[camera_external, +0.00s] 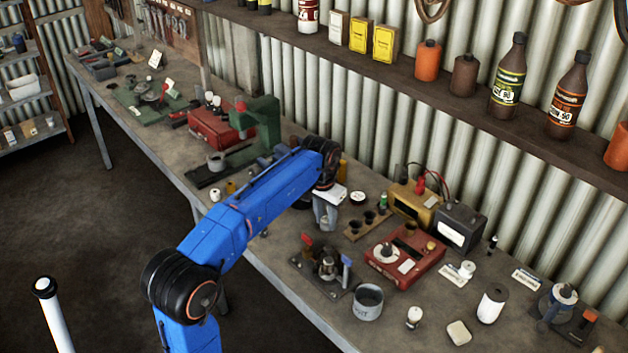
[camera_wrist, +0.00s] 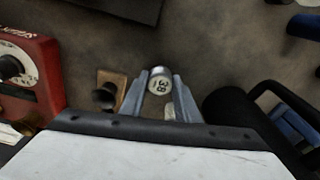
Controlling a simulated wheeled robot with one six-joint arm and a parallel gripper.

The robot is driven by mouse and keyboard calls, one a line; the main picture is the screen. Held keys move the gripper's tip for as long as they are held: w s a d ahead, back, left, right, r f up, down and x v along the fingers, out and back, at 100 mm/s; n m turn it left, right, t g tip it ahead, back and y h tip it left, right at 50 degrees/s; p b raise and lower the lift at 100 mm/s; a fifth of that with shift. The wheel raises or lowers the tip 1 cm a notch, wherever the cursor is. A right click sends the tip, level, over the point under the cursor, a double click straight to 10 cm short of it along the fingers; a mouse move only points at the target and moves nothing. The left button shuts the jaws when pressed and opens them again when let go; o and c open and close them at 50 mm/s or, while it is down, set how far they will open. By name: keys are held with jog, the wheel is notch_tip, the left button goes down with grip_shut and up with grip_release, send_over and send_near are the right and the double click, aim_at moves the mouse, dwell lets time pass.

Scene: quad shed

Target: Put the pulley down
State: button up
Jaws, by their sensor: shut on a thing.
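My gripper (camera_external: 327,212) hangs over the middle of the workbench, pointing down. In the wrist view its two grey fingers (camera_wrist: 158,98) are closed on a small pale round piece with dark figures on its face, which I take as the pulley (camera_wrist: 160,82). It sits between the fingertips, its face toward the wrist camera. In the external view the pulley is hidden or too small to make out. I cannot tell whether it touches the bench (camera_external: 270,250).
A wooden block with dark cups (camera_external: 366,224) stands close right of my gripper; it also shows in the wrist view (camera_wrist: 107,80). A red dial device (camera_external: 404,258), a grey mug (camera_external: 368,302) and a green press (camera_external: 262,125) stand around. Bare bench lies in front.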

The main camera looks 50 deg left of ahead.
aim_at(323, 223)
jog(key=shift+f, duration=0.15)
jog(key=o, duration=1)
jog(key=shift+o, duration=0.2)
notch_tip(323, 223, up, 12)
jog(key=s, duration=0.1)
jog(key=shift+s+d, duration=0.15)
jog(key=shift+s, duration=0.1)
